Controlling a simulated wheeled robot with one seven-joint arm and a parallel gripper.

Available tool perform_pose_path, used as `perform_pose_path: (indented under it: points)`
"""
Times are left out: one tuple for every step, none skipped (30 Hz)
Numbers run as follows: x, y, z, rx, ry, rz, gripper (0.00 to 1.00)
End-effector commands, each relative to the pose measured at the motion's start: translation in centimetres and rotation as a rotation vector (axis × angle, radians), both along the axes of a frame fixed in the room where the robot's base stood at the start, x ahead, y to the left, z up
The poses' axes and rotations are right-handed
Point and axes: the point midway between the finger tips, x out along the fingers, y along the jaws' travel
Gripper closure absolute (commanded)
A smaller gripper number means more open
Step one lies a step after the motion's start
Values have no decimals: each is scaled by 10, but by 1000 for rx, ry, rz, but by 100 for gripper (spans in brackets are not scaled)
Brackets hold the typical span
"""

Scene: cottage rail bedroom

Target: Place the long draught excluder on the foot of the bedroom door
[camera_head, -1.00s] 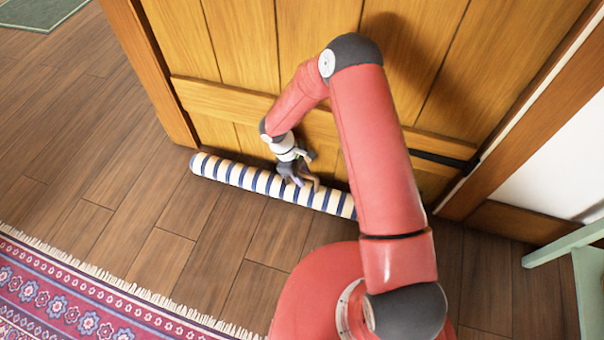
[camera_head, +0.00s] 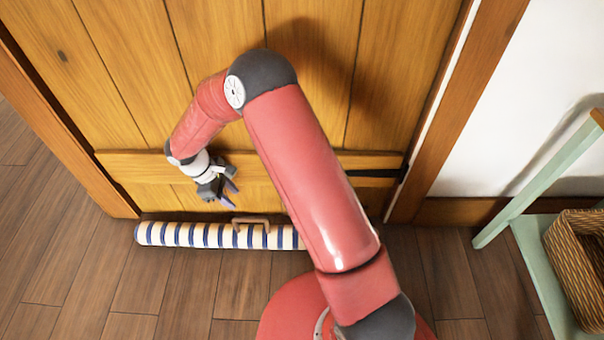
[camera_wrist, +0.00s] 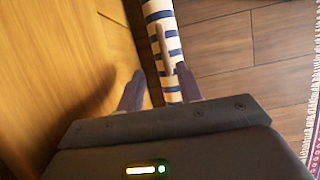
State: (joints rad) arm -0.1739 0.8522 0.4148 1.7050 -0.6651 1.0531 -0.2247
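The long draught excluder (camera_head: 180,234), a white roll with navy and tan stripes and a tan handle (camera_head: 250,221) on top, lies on the floor along the foot of the wooden bedroom door (camera_head: 215,95). Its right end is hidden behind my arm. I cannot tell whether it touches the door. My gripper (camera_head: 232,192) is raised above the roll, in front of the door's lower rail, apart from the handle. In the wrist view the fingers (camera_wrist: 160,88) are spread with nothing between them, and the striped roll (camera_wrist: 158,12) lies beyond them.
A pale green stand (camera_head: 530,195) with a wicker basket (camera_head: 580,255) is at the right by the white wall. The plank floor (camera_head: 190,290) in front of the roll is clear. A patterned rug (camera_wrist: 311,130) edges into the wrist view at right.

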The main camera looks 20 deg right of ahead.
Motion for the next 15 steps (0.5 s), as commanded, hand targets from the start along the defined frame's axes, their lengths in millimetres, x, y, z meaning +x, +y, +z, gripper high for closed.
perform_pose_path:
  points:
    - [2,-6,18,0,-27,-22,64]
    - [2,-10,29,1,-42,-40,64]
    - [1,-17,44,1,-65,-66,64]
    - [0,-23,56,4,-84,-88,64]
    - [-1,-29,69,7,-104,-111,64]
    - [-4,-37,88,10,-132,-147,64]
    - [-7,-44,103,14,-156,-177,64]
    - [-11,-51,118,20,-180,-207,64]
    - [-17,-61,136,27,-211,-251,64]
    - [-23,-68,150,33,-234,-283,64]
    - [-28,-75,163,42,-259,-317,64]
    - [-37,-83,179,55,-291,-362,64]
    - [-44,-90,191,65,-314,-396,64]
    - [-51,-96,203,76,-337,-429,64]
    - [-62,-104,217,92,-369,-476,64]
